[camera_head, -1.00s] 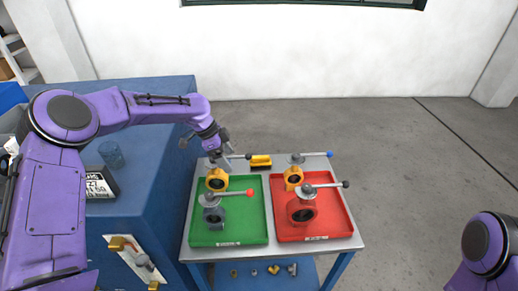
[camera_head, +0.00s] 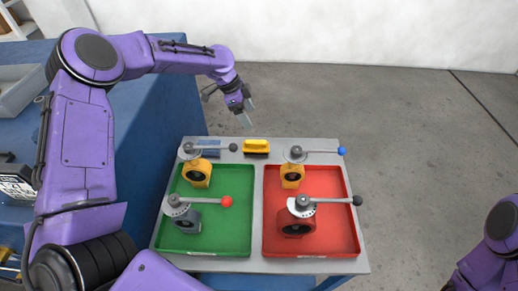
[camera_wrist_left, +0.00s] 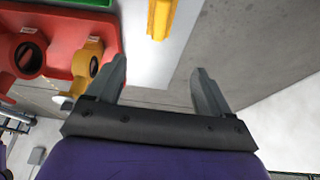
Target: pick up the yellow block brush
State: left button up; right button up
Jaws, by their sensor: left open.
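The yellow block brush (camera_head: 256,146) lies on the grey table's back strip, behind and between the green and red trays. It has a yellow top and a dark underside. In the left wrist view, part of the yellow brush (camera_wrist_left: 160,18) shows at the top edge, ahead of the fingers and cut off by the frame. My left gripper (camera_head: 244,112) is open and empty, and appears just beyond the brush in the head view, apart from it. Both fingers of the left gripper (camera_wrist_left: 158,75) show spread in the wrist view. My right gripper is out of view.
The green tray (camera_head: 223,243) and red tray (camera_head: 330,240) hold valves with long handles. A handle with a dark knob (camera_head: 233,147) ends just left of the brush. A blue item (camera_head: 208,153) lies left of it. A blue bench (camera_head: 165,115) stands at left. Floor behind is clear.

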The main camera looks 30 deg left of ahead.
aim_at(255, 141)
pick_arm(q)
jog(key=f+b, duration=0.3)
jog(key=f, duration=0.1)
jog(key=shift+s+a, duration=0.25)
jog(key=shift+a, duration=0.15)
jog(key=shift+w+f, duration=0.1)
jog(key=shift+f, duration=0.1)
jog(key=p+x, duration=0.1)
jog(key=x, duration=0.3)
jog(key=shift+d+f, duration=0.1)
jog(key=shift+f, duration=0.15)
jog(key=p+x, duration=0.2)
jog(key=x, duration=0.3)
jog(key=shift+f, duration=0.1)
jog(key=shift+d+f, duration=0.1)
jog(key=shift+f, duration=0.05)
jog(key=c, duration=1.2)
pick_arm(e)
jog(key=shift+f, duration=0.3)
